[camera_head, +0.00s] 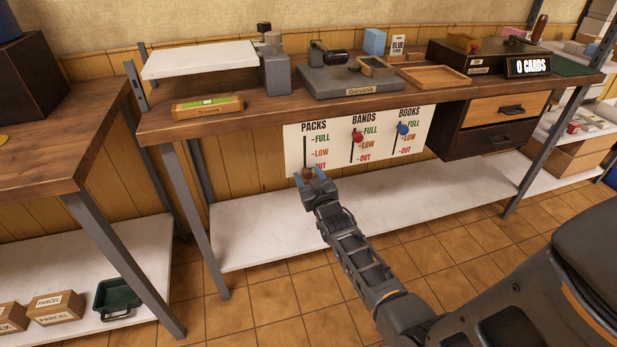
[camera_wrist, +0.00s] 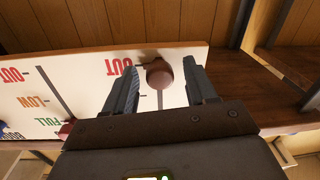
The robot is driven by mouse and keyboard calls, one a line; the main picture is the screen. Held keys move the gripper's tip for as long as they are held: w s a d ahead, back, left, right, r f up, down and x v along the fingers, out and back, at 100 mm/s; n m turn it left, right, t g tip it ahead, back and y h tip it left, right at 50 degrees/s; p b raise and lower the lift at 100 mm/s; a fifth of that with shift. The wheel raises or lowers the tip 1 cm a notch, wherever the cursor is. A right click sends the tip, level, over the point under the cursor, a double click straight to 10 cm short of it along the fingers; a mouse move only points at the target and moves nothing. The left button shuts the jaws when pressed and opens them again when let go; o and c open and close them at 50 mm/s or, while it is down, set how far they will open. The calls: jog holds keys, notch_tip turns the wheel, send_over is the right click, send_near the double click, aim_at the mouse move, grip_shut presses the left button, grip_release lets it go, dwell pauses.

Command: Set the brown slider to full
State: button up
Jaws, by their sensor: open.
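The white slider board (camera_head: 335,155) hangs under the bench, with columns PACKS, BANDS and BOOKS, each marked FULL, LOW and OUT from top to bottom. The brown slider (camera_head: 307,172) is at the bottom of the PACKS slot, by OUT. In the wrist view the board looks inverted, and the brown slider knob (camera_wrist: 159,75) lies between my fingers beside the word OUT. My gripper (camera_head: 312,178) is open around the knob, with gaps visible on both sides. In the head view my gripper partly hides the knob and the board's lower left corner.
The red slider (camera_head: 357,137) and blue slider (camera_head: 403,128) are near FULL in their columns. The bench top (camera_head: 270,110) overhangs the board. A white lower shelf (camera_head: 260,240) lies below and looks clear. Drawers (camera_head: 490,140) stand to the right.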

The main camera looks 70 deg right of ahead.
jog(key=shift+d, duration=0.1)
jog(key=shift+c, duration=0.5)
grip_shut()
jog(key=shift+w, duration=0.1)
